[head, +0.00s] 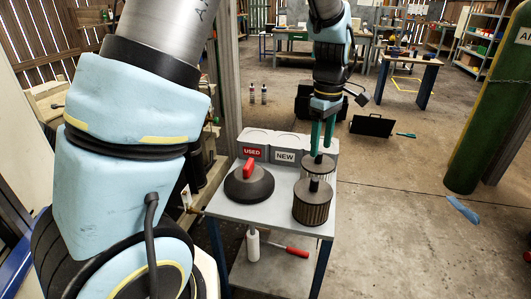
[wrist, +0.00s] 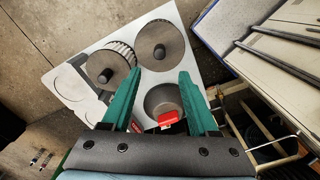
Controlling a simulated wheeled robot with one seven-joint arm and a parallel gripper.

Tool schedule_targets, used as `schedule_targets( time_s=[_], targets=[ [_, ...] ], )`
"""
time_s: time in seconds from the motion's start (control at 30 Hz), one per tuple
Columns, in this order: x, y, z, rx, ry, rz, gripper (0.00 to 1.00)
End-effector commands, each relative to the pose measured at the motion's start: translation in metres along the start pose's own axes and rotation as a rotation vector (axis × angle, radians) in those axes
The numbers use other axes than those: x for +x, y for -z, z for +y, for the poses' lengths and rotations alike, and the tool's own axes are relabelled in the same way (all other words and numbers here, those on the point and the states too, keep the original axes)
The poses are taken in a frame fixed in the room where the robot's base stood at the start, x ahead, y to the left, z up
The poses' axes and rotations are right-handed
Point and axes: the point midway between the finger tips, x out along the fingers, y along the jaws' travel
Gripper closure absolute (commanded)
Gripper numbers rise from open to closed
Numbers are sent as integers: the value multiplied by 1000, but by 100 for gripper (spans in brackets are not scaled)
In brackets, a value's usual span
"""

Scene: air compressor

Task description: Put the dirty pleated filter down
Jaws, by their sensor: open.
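The dirty pleated filter (head: 312,209), dark brown with a round grey top and a black knob, stands upright on the front right of the small grey table (head: 221,220). Its top also shows in the wrist view (wrist: 172,35). A white pleated filter (head: 327,166) stands just behind it and is partly hidden by it and my gripper. My gripper (head: 321,150), with green fingers, is open and empty. It is above the back right of the table. In the wrist view its spread fingers (wrist: 160,72) hold nothing.
A dark round cover with a red handle (head: 249,183) lies at the table's left. USED (head: 252,153) and NEW (head: 285,156) labels mark the grey holder at its back edge. A red-handled tool (head: 297,252) lies on the lower shelf. Open floor lies right of the table; a green cylinder (head: 484,125) stands beyond.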

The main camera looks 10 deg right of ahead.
Motion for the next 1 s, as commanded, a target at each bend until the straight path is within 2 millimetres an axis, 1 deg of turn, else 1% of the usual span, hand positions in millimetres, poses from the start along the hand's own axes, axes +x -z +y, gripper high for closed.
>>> schedule_targets(
  time_s=[0.07, 0.13, 0.17, 0.27, 0.3, 0.37, 0.4, 0.47, 0.5, 0.57, 0.6, 0.7, 0.8, 0.9, 1.0],
  targets=[
    [0, 1, -1, 1, -1, 0, 40],
    [-1, 8, -5, 12, -4, 0, 40],
    [-2, 14, -9, 20, -7, 1, 40],
    [-5, 42, -32, 74, -19, 3, 40],
    [-6, 56, -46, 108, -26, 5, 40],
    [-8, 78, -69, 167, -37, 11, 40],
    [-8, 91, -86, 208, -44, 16, 40],
    [-9, 108, -113, 271, -53, 27, 40],
    [-10, 118, -131, 315, -58, 35, 40],
    [-10, 130, -158, 380, -64, 50, 40],
    [-10, 137, -175, 423, -67, 61, 40],
    [-8, 148, -216, 523, -67, 87, 40],
    [-7, 152, -247, 605, -64, 110, 40],
    [-6, 153, -267, 663, -58, 125, 40],
    [-5, 153, -277, 694, -54, 132, 40]
  ],
)
